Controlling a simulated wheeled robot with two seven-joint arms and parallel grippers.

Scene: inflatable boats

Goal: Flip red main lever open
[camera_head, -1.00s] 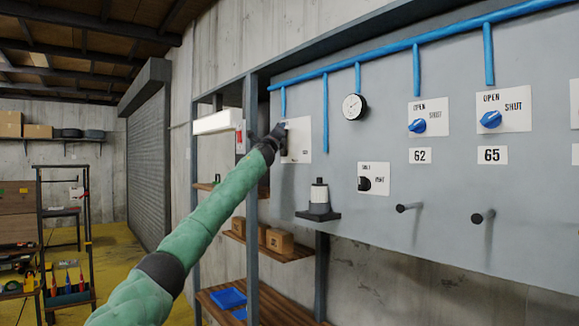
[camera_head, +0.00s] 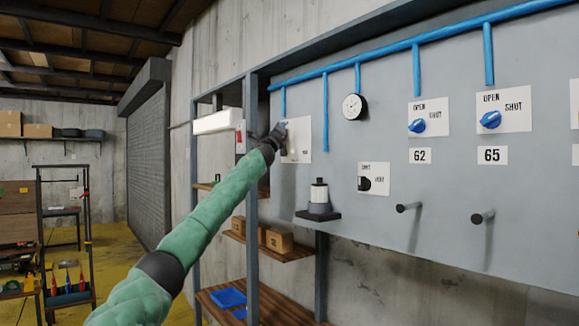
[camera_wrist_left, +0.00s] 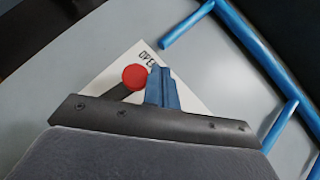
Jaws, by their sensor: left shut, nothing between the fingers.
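The red main lever shows in the left wrist view as a round red knob (camera_wrist_left: 135,76) on a dark arm, over a white plate marked OPEN (camera_wrist_left: 195,93). My left gripper (camera_wrist_left: 160,82) has its blue fingers shut and empty, just right of the red knob. Whether they touch it I cannot tell. In the head view the left gripper (camera_head: 282,128) is at the white plate (camera_head: 300,145) on the grey panel's left side, and the lever is hidden behind it. My right gripper is not in view.
The grey panel (camera_head: 380,125) carries blue valve knobs (camera_head: 490,119), a gauge (camera_head: 354,107), a black switch (camera_head: 366,184) and protruding pegs (camera_head: 410,207). Blue pipes (camera_head: 325,112) run along its top and down near the plate. A metal post (camera_head: 251,230) stands close beside my left arm.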

